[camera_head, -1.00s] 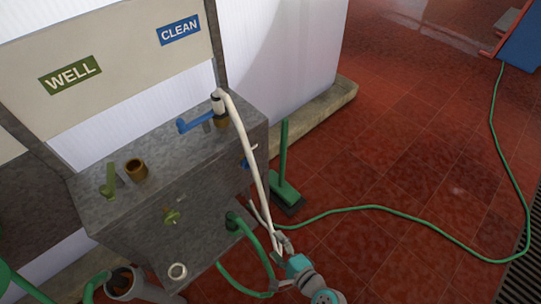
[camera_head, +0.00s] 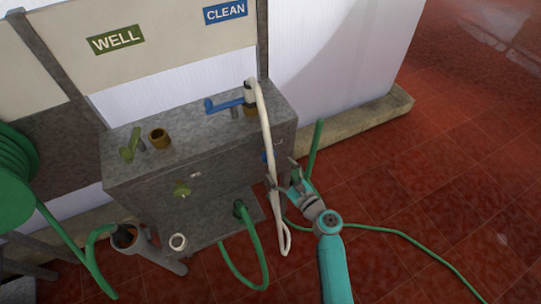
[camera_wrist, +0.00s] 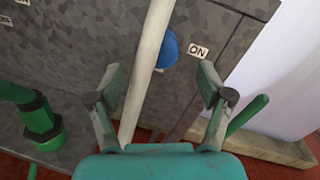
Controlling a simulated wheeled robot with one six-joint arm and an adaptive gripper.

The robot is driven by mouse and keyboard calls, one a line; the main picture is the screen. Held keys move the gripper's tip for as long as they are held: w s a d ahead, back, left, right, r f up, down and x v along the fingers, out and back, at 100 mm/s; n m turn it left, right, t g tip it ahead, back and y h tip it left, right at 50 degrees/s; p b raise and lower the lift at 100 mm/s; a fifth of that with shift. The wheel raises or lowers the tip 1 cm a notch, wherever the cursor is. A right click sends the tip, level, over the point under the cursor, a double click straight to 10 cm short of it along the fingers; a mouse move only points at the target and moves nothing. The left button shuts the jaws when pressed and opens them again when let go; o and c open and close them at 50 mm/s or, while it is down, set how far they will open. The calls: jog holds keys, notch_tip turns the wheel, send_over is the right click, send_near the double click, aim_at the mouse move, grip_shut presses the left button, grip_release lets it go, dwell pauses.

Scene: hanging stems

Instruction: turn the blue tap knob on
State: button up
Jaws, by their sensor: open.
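The blue tap knob (camera_wrist: 169,50) is on the front face of the grey box, left of an "ON" label (camera_wrist: 198,51). A white hose (camera_wrist: 149,55) covers the knob's left edge in the wrist view. In the head view only a small bit of the blue knob (camera_head: 263,157) shows beside the hose. My gripper (camera_wrist: 161,88) is open, with one finger on each side of the hose in the wrist view and the knob ahead between them. In the head view my gripper (camera_head: 283,174) is in front of the box's right end. I cannot tell whether a finger touches the hose.
A blue lever (camera_head: 225,105) and a green lever (camera_head: 130,144) are on the grey box (camera_head: 150,188). A green knob (camera_head: 182,189) is on its front. Green hoses (camera_head: 253,250) hang below. A green-handled broom (camera_head: 315,145) stands behind my gripper.

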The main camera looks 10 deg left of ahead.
aim_at(270, 159)
jog(key=x, duration=0.7)
jog(key=c, duration=1.2)
